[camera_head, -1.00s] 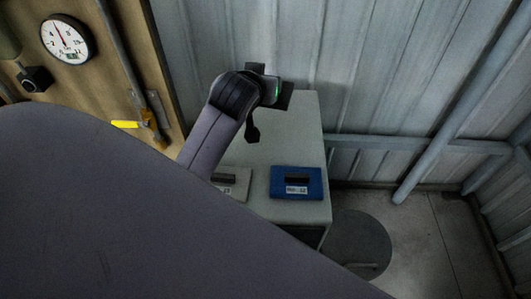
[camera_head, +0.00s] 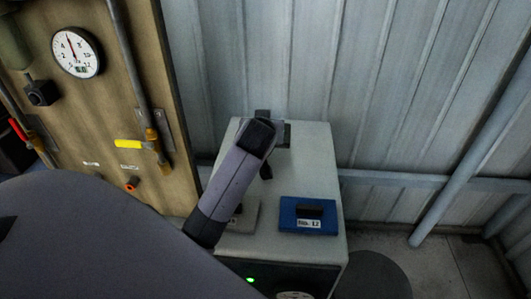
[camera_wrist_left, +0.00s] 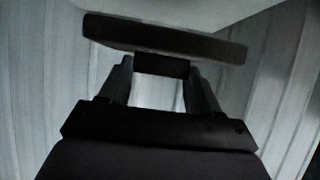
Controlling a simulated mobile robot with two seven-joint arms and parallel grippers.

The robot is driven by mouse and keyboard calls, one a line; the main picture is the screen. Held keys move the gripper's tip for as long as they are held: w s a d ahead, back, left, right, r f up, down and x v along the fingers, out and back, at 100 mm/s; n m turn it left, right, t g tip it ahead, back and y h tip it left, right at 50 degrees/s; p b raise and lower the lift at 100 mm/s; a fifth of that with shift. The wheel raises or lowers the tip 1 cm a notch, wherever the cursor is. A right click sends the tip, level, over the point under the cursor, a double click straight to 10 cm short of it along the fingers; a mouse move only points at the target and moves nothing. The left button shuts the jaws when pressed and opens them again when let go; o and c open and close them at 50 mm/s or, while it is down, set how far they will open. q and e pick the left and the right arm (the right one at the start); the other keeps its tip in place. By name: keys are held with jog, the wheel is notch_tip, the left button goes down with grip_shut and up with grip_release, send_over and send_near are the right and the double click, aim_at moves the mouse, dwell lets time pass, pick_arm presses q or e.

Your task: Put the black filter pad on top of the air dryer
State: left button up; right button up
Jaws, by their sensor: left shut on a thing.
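The air dryer (camera_head: 322,165) is a pale grey cabinet against the metal wall. A dark display and green light show low on its front. My left gripper (camera_head: 268,138) is over the rear of its top, partly hidden by my wrist. In the left wrist view its fingers (camera_wrist_left: 162,68) are shut on the dark handle of a flat black pad, the black filter pad (camera_wrist_left: 190,41). The pad lies beyond the fingertips, with a pale surface past it. I cannot tell whether it touches the dryer. My right gripper is not in view.
A blue pad (camera_head: 307,226) with a dark handle and label lies on the dryer's front right. A grey pad (camera_head: 245,216) beside it is partly hidden by my arm. A board with a gauge (camera_head: 77,52) and yellow-handled valve (camera_head: 129,143) stands left. A round dark stool-like top (camera_head: 375,277) is at lower right.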

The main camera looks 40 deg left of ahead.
pick_arm(q)
notch_tip(320, 180, down, 3)
jog(key=shift+f+b, duration=0.6)
jog(key=shift+f, duration=1.45)
jog(key=shift+f, duration=0.15)
jog(key=o, duration=1)
jog(key=shift+o, duration=0.2)
